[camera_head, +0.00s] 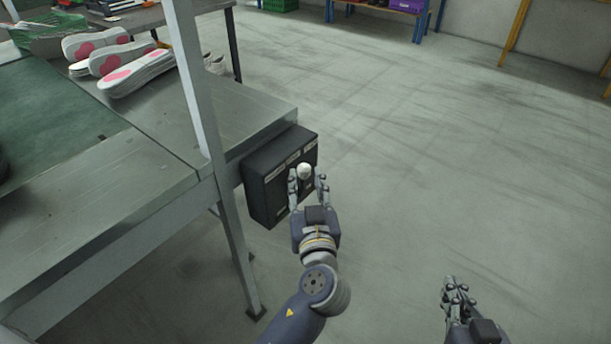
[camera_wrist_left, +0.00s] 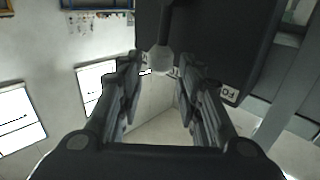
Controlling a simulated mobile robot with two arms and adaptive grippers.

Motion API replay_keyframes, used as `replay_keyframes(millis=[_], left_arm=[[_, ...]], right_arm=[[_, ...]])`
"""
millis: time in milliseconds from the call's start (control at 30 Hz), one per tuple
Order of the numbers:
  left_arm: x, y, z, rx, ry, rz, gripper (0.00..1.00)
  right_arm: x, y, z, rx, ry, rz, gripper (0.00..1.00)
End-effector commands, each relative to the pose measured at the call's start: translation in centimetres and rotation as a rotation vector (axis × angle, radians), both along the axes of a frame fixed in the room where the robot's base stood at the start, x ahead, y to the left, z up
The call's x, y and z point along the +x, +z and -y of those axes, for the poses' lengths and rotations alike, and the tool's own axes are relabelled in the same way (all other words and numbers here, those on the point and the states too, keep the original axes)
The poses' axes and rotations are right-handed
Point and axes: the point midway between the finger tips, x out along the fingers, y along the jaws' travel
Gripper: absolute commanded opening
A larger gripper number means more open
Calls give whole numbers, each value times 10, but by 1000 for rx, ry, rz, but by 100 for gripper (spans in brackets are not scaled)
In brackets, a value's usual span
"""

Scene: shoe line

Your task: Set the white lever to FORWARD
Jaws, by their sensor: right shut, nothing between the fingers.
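The white lever (camera_head: 304,170) has a round white knob and sticks out of a black control box (camera_head: 262,190) on the side of the line's table. Small white labels run along the box's top edge, too small to read. My left gripper (camera_head: 307,180) is open, with its fingers on either side of the knob. In the left wrist view the knob (camera_wrist_left: 160,60) shows between the open fingertips, and contact cannot be told. My right gripper (camera_head: 458,287) is shut and empty over the floor at the lower right.
A grey metal post (camera_head: 197,90) stands just left of the box. The table (camera_head: 100,210) carries a green belt (camera_head: 60,125) and several white soles with pink patches (camera_head: 125,60). The floor to the right is clear.

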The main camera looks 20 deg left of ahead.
Motion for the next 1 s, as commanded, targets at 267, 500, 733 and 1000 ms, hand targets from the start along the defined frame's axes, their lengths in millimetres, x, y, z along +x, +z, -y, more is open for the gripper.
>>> replay_keyframes(millis=[267,500,733,1000], left_arm=[[24,0,-11,1,-1,0,33],[25,0,-11,1,-1,0,33],[25,0,-11,1,-1,0,0],[24,-1,-13,-1,-1,3,0]], right_arm=[[1,1,0,1,0,6,0],[1,1,0,1,0,7,0],[1,1,0,2,1,8,0],[2,3,-1,6,1,26,0]])
